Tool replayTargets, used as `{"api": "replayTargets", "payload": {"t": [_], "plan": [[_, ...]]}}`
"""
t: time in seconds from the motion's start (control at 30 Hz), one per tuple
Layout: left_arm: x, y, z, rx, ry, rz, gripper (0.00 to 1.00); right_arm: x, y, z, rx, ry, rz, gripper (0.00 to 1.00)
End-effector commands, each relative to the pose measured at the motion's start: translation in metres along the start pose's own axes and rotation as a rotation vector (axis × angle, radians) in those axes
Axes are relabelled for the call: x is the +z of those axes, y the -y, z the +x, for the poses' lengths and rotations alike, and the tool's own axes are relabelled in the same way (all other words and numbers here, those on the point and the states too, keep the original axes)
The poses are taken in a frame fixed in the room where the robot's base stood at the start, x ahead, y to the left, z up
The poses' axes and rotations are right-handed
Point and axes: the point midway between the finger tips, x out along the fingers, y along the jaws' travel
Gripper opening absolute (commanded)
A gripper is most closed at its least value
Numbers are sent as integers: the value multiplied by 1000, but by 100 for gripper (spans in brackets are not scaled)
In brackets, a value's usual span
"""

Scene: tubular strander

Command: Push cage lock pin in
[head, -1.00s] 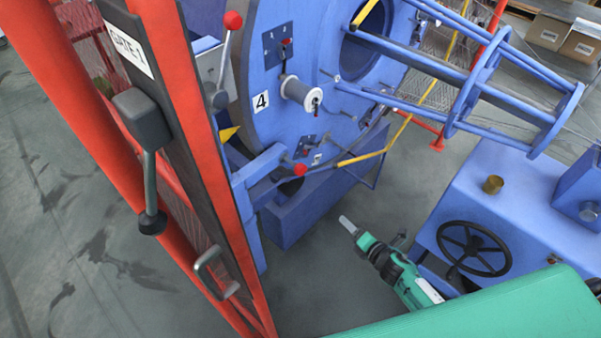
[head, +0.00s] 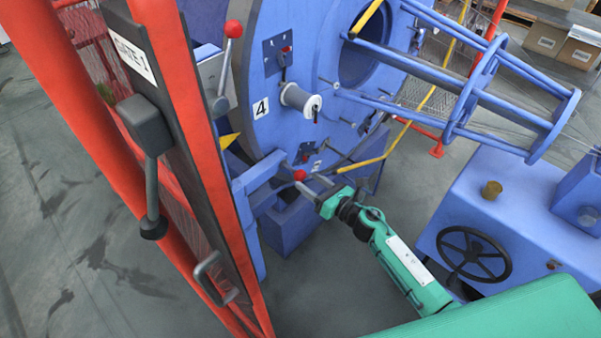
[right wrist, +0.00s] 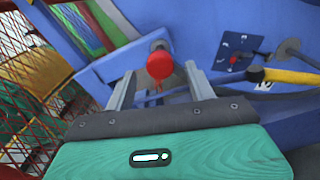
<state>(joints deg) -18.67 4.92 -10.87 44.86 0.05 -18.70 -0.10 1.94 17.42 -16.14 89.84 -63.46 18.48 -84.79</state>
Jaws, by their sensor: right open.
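The cage lock pin shows as a red ball knob (head: 299,175) on a blue bracket low at the front of the big blue cage disc (head: 262,60). In the right wrist view the red knob (right wrist: 160,65) lies between my two finger lines, with a round collar behind it. My right gripper (head: 312,186) is open, its fingertips close to the knob. I cannot tell whether they touch it. How deep the pin sits is hidden behind the knob. My left gripper is not in view.
The red gate post and mesh (head: 185,130), with a dark handle lever (head: 151,190), stand left of the bracket. A red-knobbed lever (head: 233,29) rises above. A yellow bar (head: 362,163) runs right of my gripper. A blue housing with a black handwheel (head: 474,253) stands at right.

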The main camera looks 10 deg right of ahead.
Motion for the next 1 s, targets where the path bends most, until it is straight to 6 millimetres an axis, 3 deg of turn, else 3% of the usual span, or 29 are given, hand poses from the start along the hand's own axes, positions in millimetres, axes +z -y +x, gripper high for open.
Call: {"api": "replayTargets", "payload": {"t": [0.1, 0.3, 0.67, 0.97, 1.0], "plan": [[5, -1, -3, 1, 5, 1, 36, 2, 0, 22, 0, 2, 1, 55], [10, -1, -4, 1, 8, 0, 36, 0, 0, 42, -1, 0, 2, 55], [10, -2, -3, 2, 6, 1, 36, 0, 0, 47, -1, 0, 1, 55], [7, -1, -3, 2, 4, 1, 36, 0, 0, 47, -1, 0, 1, 0], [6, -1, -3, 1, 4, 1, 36, 0, 0, 47, -1, 0, 1, 0]]}}
